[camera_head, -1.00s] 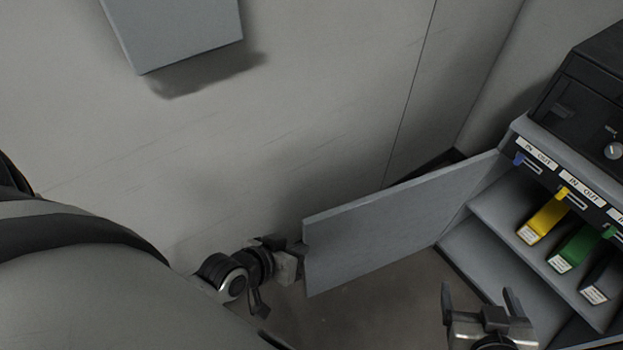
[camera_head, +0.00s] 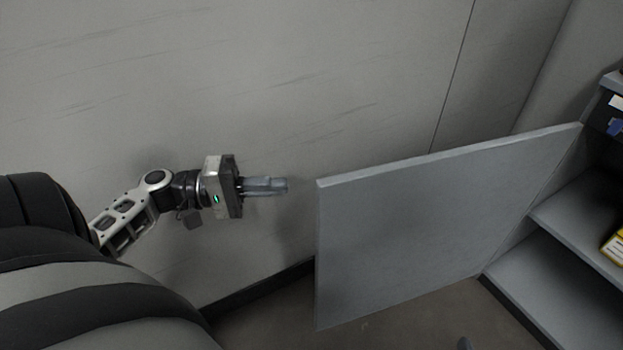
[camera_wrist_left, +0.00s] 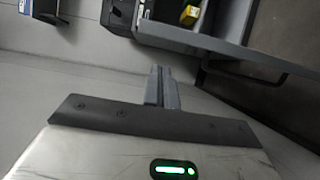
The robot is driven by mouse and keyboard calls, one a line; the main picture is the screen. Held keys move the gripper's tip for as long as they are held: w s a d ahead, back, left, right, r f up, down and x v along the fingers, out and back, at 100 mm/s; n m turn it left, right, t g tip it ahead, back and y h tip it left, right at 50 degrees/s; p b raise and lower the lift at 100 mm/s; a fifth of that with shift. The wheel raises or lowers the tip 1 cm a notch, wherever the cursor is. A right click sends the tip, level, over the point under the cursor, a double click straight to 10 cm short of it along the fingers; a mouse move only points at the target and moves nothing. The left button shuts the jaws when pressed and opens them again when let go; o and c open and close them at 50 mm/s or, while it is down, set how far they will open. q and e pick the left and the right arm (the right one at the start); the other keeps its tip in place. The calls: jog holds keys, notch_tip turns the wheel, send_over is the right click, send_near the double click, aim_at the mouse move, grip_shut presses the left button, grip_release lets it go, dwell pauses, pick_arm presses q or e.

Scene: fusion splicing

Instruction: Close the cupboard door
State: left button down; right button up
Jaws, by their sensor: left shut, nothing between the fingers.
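The cupboard door (camera_head: 430,230) is a flat grey panel standing wide open in the head view, its far right edge by the cupboard (camera_head: 540,275). My left gripper (camera_head: 284,186) is shut and empty, to the left of the door's free edge, with a gap between them in the picture. Its closed fingers also show in the left wrist view (camera_wrist_left: 162,88).
A yellow item (camera_head: 615,247) sits on the cupboard's shelf at the right edge. The pale wall (camera_head: 250,80) runs behind the left gripper and door. Bare floor (camera_head: 400,325) shows below the door.

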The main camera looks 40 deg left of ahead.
aim_at(327, 184)
pick_arm(q)
jog(key=b+x, duration=0.1)
jog(key=x, duration=0.8)
jog(key=shift+w+d, duration=0.2)
jog(key=shift+d, duration=0.05)
pick_arm(e)
jog(key=shift+a+r+t, duration=0.2)
jog(key=shift+r+t, duration=0.1)
jog(key=shift+r, duration=0.05)
